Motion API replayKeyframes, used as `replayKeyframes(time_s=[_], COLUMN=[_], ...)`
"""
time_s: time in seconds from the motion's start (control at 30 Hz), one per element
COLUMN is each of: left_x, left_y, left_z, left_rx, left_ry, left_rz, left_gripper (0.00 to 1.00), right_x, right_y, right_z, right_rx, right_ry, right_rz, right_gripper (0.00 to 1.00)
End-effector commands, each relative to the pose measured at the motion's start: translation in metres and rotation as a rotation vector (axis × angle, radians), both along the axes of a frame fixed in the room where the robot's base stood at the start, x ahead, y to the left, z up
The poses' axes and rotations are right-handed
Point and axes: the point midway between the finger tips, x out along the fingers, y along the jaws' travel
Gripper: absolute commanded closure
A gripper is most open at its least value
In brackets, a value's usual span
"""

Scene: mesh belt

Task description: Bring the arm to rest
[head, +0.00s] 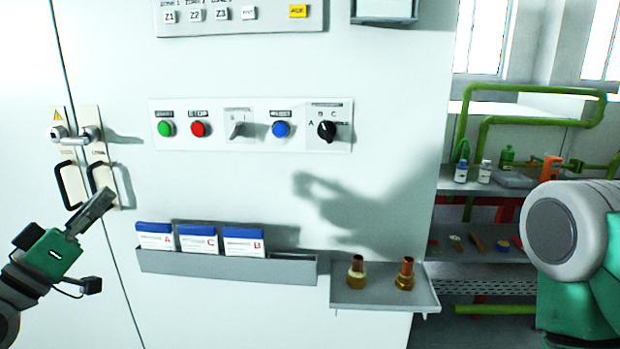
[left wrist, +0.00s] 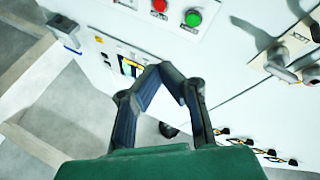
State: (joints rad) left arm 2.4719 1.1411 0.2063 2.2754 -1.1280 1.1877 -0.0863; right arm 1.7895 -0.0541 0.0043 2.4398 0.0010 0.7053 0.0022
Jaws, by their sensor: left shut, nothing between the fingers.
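My left gripper (head: 103,200) is at the lower left of the head view, in front of the white cabinet (head: 380,60). Its dark fingers point up and to the right, near the black door handles (head: 104,180), which are partly behind it. In the left wrist view the gripper (left wrist: 163,68) has its two fingertips together, with nothing between them. A part of my right arm (head: 575,240), white and green, shows at the right edge of the head view. My right gripper is out of view.
A button panel (head: 252,143) is on the cabinet. Below it are a grey rack (head: 220,265) with several cards and a small shelf (head: 385,299) with two brass fittings (head: 356,273). A shelf unit (head: 470,187) with bottles and green pipes stand at right.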

Motion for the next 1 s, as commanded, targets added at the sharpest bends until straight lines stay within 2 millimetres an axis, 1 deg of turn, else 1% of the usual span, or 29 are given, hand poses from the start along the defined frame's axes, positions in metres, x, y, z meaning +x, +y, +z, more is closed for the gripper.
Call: replayKeyframes(time_s=[0.03, 0.07, 0.17, 0.27, 0.37, 0.4, 0.47, 0.5, 0.57, 0.6, 0.67, 0.7, 0.73, 0.77, 0.8, 0.83, 0.9, 1.0], left_x=[0.002, 0.003, 0.006, 0.007, -0.002, -0.009, -0.025, -0.038, -0.062, -0.080, -0.111, -0.133, -0.150, -0.167, -0.190, -0.207, -0.240, -0.275], left_y=[-0.008, -0.012, -0.028, -0.046, -0.067, -0.076, -0.087, -0.093, -0.099, -0.101, -0.103, -0.101, -0.100, -0.098, -0.094, -0.091, -0.083, -0.074], left_z=[-0.014, -0.022, -0.055, -0.097, -0.152, -0.179, -0.221, -0.249, -0.288, -0.313, -0.348, -0.369, -0.384, -0.397, -0.412, -0.422, -0.439, -0.451], left_rx=[0.014, 0.023, 0.056, 0.099, 0.160, 0.191, 0.241, 0.276, 0.331, 0.370, 0.432, 0.475, 0.508, 0.541, 0.586, 0.619, 0.687, 0.759], left_ry=[0.051, 0.080, 0.196, 0.339, 0.522, 0.611, 0.751, 0.844, 0.983, 1.074, 1.208, 1.296, 1.361, 1.422, 1.499, 1.553, 1.658, 1.761], left_rz=[-0.013, -0.019, -0.041, -0.062, -0.088, -0.099, -0.110, -0.116, -0.122, -0.121, -0.120, -0.115, -0.111, -0.104, -0.095, -0.086, -0.064, -0.033], left_gripper=[1.00, 1.00, 1.00, 1.00, 1.00, 1.00, 1.00, 1.00, 1.00, 1.00, 1.00, 1.00, 1.00, 1.00, 1.00, 1.00, 1.00, 1.00], right_x=[0.000, 0.000, -0.001, -0.001, -0.001, -0.001, -0.001, -0.001, -0.001, -0.001, -0.001, -0.001, -0.001, -0.001, -0.001, -0.001, -0.001, -0.001], right_y=[0.000, 0.000, 0.000, 0.000, 0.000, 0.000, 0.000, 0.000, 0.000, 0.000, 0.000, 0.000, 0.000, 0.000, 0.000, 0.000, 0.000, 0.000], right_z=[0.000, 0.000, -0.001, -0.001, -0.002, -0.002, -0.002, -0.003, -0.003, -0.003, -0.004, -0.004, -0.004, -0.004, -0.005, -0.005, -0.005, -0.005], right_rx=[0.000, 0.000, 0.000, 0.000, 0.000, 0.000, 0.000, 0.000, 0.000, 0.000, 0.000, 0.000, 0.000, 0.000, 0.000, 0.000, 0.000, 0.000], right_ry=[0.001, 0.001, 0.001, 0.002, 0.002, 0.002, 0.002, 0.001, 0.001, 0.001, 0.001, 0.001, 0.001, 0.001, 0.001, 0.001, 0.001, 0.001], right_rz=[0.000, 0.000, 0.001, 0.001, 0.001, 0.001, 0.001, 0.001, 0.001, 0.000, 0.000, 0.000, 0.000, 0.000, 0.000, 0.000, 0.001, 0.001], right_gripper=[0.60, 0.60, 0.60, 0.60, 0.60, 0.60, 0.60, 0.60, 0.60, 0.60, 0.60, 0.60, 0.60, 0.60, 0.60, 0.60, 0.60, 0.60])
